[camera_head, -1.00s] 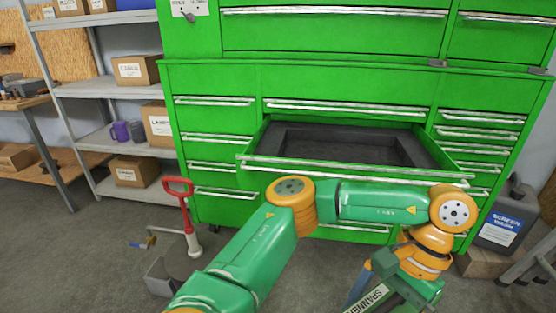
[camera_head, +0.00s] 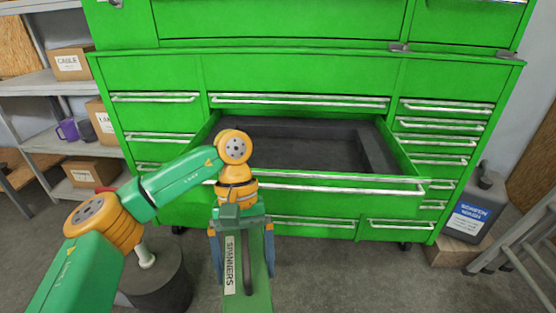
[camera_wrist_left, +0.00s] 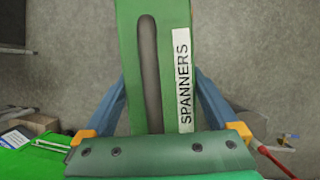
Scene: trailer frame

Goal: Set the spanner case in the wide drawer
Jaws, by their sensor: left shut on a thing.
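My left gripper (camera_head: 242,252) is shut on the spanner case (camera_head: 258,290), a long green case with a slot and a white SPANNERS label. The case hangs in front of the cabinet, on the near side of the open drawer's front. In the left wrist view the case (camera_wrist_left: 182,45) lies between the blue fingers, with grey floor behind it. The wide drawer (camera_head: 390,182) is pulled open in the green cabinet. Its dark inside looks empty, with a raised dark rim; my left arm hides its near left corner. My right gripper is not in view.
Shut drawers (camera_head: 440,140) flank the open one. A dark jug (camera_head: 475,215) stands on a cardboard box at the right, beside a grey metal frame (camera_head: 520,240). Shelves with boxes (camera_head: 85,172) stand at the left. A dark round object (camera_head: 165,285) is on the floor below my arm.

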